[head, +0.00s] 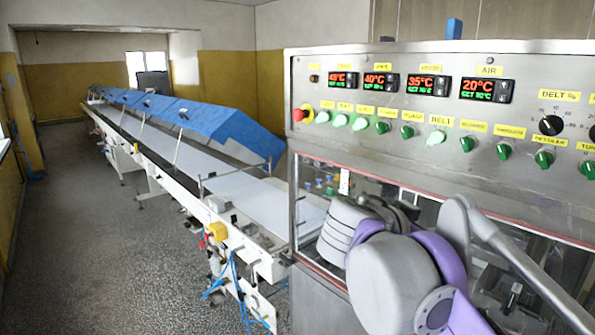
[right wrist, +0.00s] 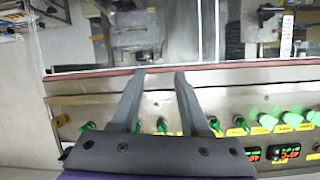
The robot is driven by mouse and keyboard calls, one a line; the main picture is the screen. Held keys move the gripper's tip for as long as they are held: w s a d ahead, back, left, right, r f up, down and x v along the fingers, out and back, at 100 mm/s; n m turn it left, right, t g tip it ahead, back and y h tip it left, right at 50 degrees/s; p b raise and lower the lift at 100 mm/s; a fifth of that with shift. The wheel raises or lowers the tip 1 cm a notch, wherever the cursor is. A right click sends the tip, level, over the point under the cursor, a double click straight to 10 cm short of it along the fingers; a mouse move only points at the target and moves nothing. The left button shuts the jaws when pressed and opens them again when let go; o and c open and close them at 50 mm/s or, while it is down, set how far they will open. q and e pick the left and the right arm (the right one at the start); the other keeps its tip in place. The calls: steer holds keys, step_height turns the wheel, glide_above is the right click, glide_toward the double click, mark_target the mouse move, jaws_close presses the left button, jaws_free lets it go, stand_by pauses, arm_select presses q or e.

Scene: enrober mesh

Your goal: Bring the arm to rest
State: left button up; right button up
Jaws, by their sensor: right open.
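My right arm (head: 395,285), grey and purple, is raised in front of the steel machine at the lower right of the head view. In the right wrist view my right gripper (right wrist: 160,76) shows two grey fingers spread apart, with nothing between them. The fingers lie over the machine's control panel (right wrist: 85,108), with their tips near the dark red edge of the window. I cannot tell whether they touch the panel. In the head view the arm's own links largely hide the gripper. My left gripper is in neither view.
The control panel (head: 420,115) carries green knobs, a red button (head: 298,115) and lit temperature displays. A long white conveyor (head: 240,195) under blue covers (head: 215,120) runs away to the back left. The speckled floor (head: 90,220) at left is clear.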

steer(key=s+a+f+n+g+y, duration=0.1)
steer(key=s+f, duration=0.5)
steer(key=f, duration=0.6)
steer(key=s+a+f+n+y, duration=0.3)
steer(key=s+f+n+y, duration=0.3)
steer(key=f, duration=0.7)
steer(key=s+a+f+n+g+y, duration=0.1)
steer(key=s+f+n, duration=0.4)
steer(key=f, duration=0.7)
steer(key=s+a+y, duration=0.1)
steer(key=y, duration=0.1)
steer(key=shift+s+f+g+y, duration=0.3)
steer(key=shift+s+y, duration=0.05)
steer(key=shift+y, duration=0.05)
